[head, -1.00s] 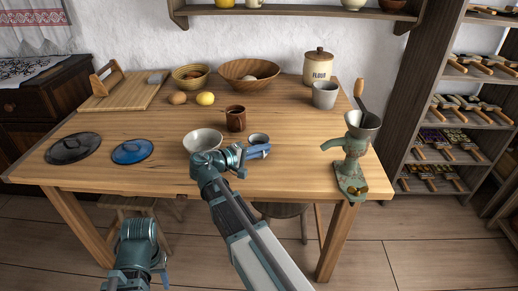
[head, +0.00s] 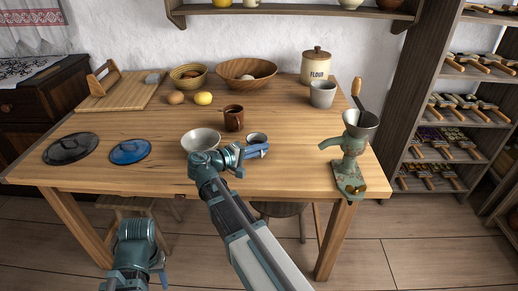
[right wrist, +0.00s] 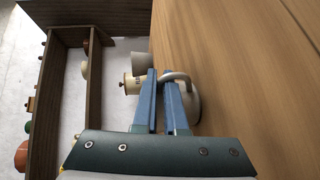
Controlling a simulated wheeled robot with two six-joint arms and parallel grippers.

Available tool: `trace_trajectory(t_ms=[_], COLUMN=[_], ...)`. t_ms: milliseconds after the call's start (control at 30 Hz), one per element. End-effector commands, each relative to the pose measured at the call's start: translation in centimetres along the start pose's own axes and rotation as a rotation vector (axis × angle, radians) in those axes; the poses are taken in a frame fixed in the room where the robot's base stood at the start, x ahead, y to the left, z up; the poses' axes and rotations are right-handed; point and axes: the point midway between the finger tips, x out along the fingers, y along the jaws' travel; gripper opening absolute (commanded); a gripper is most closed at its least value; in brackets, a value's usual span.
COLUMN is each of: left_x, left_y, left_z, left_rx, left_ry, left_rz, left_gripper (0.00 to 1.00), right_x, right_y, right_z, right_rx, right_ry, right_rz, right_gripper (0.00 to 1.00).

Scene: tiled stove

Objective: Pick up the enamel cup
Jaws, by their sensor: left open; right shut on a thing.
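In the right wrist view the gripper's blue fingers (right wrist: 162,95) are shut on the cup's looped handle, and the white cup (right wrist: 194,112) shows partly behind the right finger. I cannot tell whether the cup touches the table. My left gripper (head: 163,279) is low at the front, below the table edge, with only a bit of blue finger showing; it is empty.
The bowl (head: 201,140) and a brown mug (head: 233,118) stand close to the cup. A green grinder (head: 350,160) is clamped at the table's right end. Dark and blue lids (head: 130,151) lie to the left. The table between the mug and the grinder is clear.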

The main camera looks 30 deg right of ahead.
Motion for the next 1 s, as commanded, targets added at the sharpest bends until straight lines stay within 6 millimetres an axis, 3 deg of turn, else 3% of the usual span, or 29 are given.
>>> trace_trajectory(t_ms=[467, 1000], left_x=[-1.2, -5.4], left_y=[-0.1, -0.5], left_z=[0.1, 0.3], left_rx=[0.0, 0.0], left_ry=[0.0, 0.0], left_rz=[0.0, 0.0], left_gripper=[0.5, 0.5], right_x=[-0.2, -1.0], right_y=[1.2, 5.3], right_z=[-0.1, -0.4], right_rx=[0.0, 0.0], right_ry=[0.0, 0.0], right_rz=[0.0, 0.0], right_gripper=[0.0, 0.0])
